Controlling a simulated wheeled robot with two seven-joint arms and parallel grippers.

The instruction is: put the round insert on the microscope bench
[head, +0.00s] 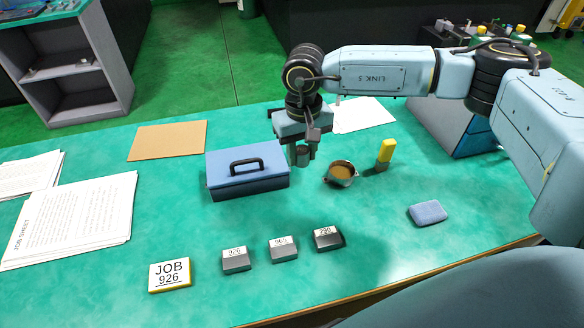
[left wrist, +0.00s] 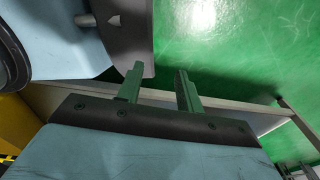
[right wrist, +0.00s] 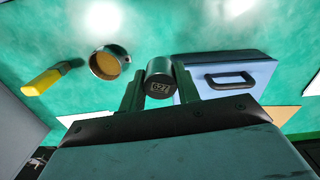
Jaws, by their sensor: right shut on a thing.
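The round insert (right wrist: 161,79) is a small dark grey metal cylinder with a number on its end face, which I cannot read surely. My right gripper (right wrist: 160,92) is shut on it, one finger on each side. In the head view the insert (head: 302,155) hangs below my right gripper (head: 298,146), above the green bench top and beside the blue case. My left gripper (left wrist: 158,82) is open and empty, with green floor and a shelf edge behind it; it is outside the head view. I cannot tell which surface is the microscope bench.
Bench centre is clear.

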